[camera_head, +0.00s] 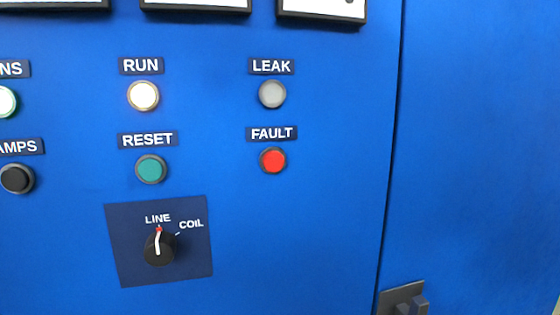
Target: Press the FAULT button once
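The FAULT button (273,160) is a round red button in a dark ring on a blue panel, right of the middle of the lower button row. Its label plate (272,134) reads FAULT and sits just above it. Nothing covers the button. Neither of my grippers shows in the head view.
Around it are a grey LEAK lamp (272,94), a lit RUN lamp (143,96), a green RESET button (151,169) and a black button (17,179) at the left. A rotary knob (160,247) points to LINE. A dark latch (403,299) is at the lower right.

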